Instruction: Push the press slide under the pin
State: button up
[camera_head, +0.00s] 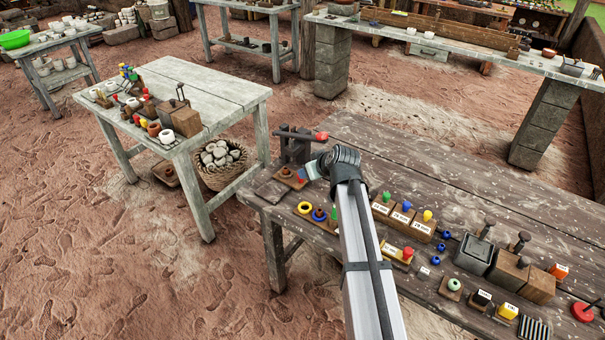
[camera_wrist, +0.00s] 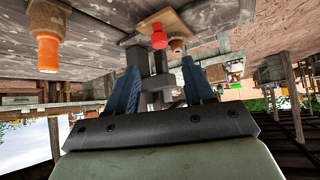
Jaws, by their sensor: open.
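The dark press (camera_head: 296,146) stands at the far left corner of the dark table. Its lever ends in a red tip (camera_head: 322,136). The press slide, a small wooden plate (camera_head: 293,182) with a reddish knob (camera_head: 287,172), appears to lie just in front of the press. My gripper (camera_head: 304,174) is close beside the plate, with its blue fingers apart. In the wrist view, the fingers (camera_wrist: 160,85) are open, with the grey press (camera_wrist: 150,62) showing between and beyond them. Nothing is visibly held. Contact with the slide cannot be told. I cannot make out the pin.
Rings and a peg on a board (camera_head: 318,214) sit close in front of my gripper. Labelled wooden blocks (camera_head: 401,216) stand to the right. The table's left edge is close by. The back of the dark table (camera_head: 440,165) is clear.

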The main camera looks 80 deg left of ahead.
send_near(291, 174)
jog(key=a+f, duration=0.2)
jog(key=f, duration=0.1)
jog(key=shift+w+a, duration=0.15)
jog(key=shift+w, duration=0.25)
jog(key=shift+c, duration=0.3)
grip_shut()
